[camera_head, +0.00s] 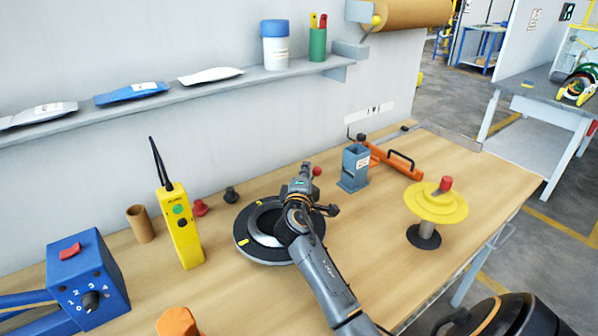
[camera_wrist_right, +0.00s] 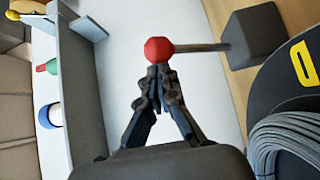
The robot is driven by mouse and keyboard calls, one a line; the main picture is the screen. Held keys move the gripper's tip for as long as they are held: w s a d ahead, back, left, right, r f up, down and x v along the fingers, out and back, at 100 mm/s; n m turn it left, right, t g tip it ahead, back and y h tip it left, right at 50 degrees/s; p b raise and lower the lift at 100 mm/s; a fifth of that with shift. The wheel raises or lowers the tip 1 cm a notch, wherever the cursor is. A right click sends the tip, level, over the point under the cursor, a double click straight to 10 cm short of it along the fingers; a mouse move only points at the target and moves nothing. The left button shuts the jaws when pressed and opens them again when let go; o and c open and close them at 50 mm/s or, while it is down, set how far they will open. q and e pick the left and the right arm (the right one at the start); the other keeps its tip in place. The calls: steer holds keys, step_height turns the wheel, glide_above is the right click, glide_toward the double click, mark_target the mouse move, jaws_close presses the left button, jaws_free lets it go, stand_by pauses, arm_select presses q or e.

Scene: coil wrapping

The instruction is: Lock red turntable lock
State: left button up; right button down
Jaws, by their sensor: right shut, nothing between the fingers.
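The red lock knob (camera_wrist_right: 158,50) is a ball on the end of a thin metal rod, which runs to a dark grey block (camera_wrist_right: 255,45). In the head view the knob (camera_head: 317,171) shows just beside my right gripper (camera_head: 301,172). In the wrist view my right gripper (camera_wrist_right: 158,73) is shut and empty, its tips right at the knob's edge; I cannot tell whether they touch it. The dark round turntable (camera_head: 245,255) lies on the bench, partly hidden by my right arm. A grey coil (camera_wrist_right: 290,135) sits on it. My left gripper is not in view.
The wooden bench (camera_head: 400,260) holds a yellow pendant (camera_head: 182,230), a blue box with a dial (camera_head: 88,280), a grey holder (camera_head: 354,167), an orange tool (camera_head: 392,160) and a yellow disc on a stand (camera_head: 436,204). A shelf (camera_head: 200,88) runs along the wall.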

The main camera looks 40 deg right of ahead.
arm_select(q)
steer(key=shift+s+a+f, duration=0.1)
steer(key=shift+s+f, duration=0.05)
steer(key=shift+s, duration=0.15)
arm_select(e)
steer(key=shift+s+a+f, duration=0.1)
steer(key=shift+s+f, duration=0.25)
steer(key=shift+s, duration=0.2)
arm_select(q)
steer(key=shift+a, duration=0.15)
arm_select(e)
steer(key=shift+s, duration=0.1)
steer(key=v, duration=1.2)
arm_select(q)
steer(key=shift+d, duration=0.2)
arm_select(e)
steer(key=shift+r, duration=0.1)
